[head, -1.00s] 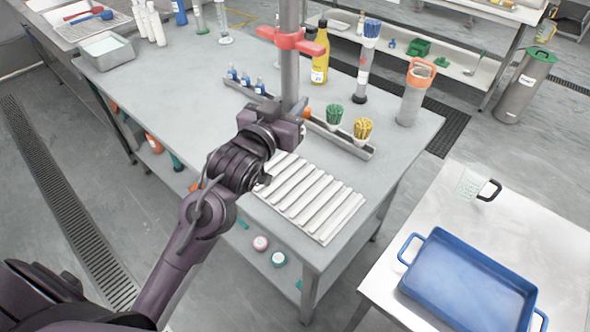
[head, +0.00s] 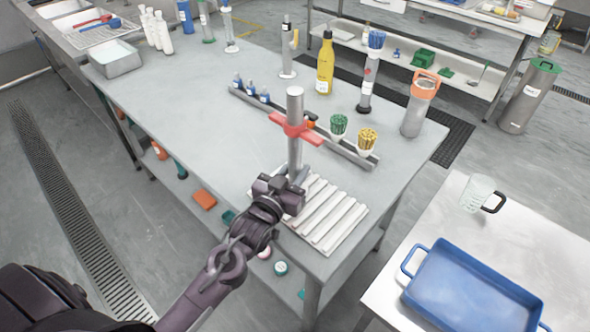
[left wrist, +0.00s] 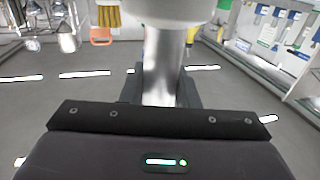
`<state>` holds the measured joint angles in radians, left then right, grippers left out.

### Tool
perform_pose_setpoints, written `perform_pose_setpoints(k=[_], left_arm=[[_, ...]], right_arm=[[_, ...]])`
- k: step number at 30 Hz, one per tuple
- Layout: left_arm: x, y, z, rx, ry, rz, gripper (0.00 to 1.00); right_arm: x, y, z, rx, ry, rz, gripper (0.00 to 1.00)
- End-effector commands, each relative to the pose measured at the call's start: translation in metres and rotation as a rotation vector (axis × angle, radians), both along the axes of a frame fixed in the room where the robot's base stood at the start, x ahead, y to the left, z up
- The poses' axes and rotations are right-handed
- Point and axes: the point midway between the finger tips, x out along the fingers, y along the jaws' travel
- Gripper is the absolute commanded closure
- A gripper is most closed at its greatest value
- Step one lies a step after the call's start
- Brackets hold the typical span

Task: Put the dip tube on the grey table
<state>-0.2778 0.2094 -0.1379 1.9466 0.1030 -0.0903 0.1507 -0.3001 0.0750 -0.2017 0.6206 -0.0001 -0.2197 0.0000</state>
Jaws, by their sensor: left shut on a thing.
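The dip tube, which I take to be the grey cylinder with a red cross-shaped collar, (head: 295,150) stands upright over the front part of the grey table (head: 200,110). My left gripper (head: 291,190) is shut on its lower part. The left wrist view shows the metal tube (left wrist: 163,60) between the fingers (left wrist: 162,88), with a wide pale part above it. The tube's lower end is hidden, so I cannot tell whether it touches anything. My right gripper is not in view.
A white ribbed rack (head: 328,212) lies by the gripper at the table's front. A long grey holder (head: 300,125) with small bottles and cups of green and yellow sticks runs behind the tube. A steel table (head: 480,215) with a blue tray (head: 470,290) is at right. The table's left middle is clear.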

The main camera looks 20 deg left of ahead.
Motion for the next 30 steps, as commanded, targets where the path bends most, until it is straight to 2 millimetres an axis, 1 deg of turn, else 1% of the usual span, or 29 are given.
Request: perform_pose_setpoints(k=[4,8,9,14,21,24,26,29,30], left_arm=[[0.0,0.0,0.002,0.0,-0.004,0.0,1.0],[0.0,0.0,-0.001,0.0,-0.004,0.0,1.0],[0.0,0.0,-0.002,0.0,-0.001,0.0,0.71],[0.0,0.0,-0.002,0.0,0.0,0.0,0.51],[0.0,0.0,-0.002,0.0,0.0,0.0,0.51],[0.0,0.0,0.002,0.0,0.0,0.0,0.51],[-0.006,0.001,-0.001,0.0,0.003,0.0,0.51],[-0.02,0.002,-0.002,0.0,0.003,0.0,0.51],[-0.028,0.003,-0.002,0.0,0.004,0.0,0.51]], right_arm=[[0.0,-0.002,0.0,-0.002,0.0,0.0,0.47],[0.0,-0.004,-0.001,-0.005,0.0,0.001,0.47],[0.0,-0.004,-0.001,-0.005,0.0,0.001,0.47],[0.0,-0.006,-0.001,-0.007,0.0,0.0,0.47],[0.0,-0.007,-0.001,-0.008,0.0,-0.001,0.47],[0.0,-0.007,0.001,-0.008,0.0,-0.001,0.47],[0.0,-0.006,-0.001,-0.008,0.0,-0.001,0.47],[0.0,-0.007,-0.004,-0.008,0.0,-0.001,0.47],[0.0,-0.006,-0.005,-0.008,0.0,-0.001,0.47]])
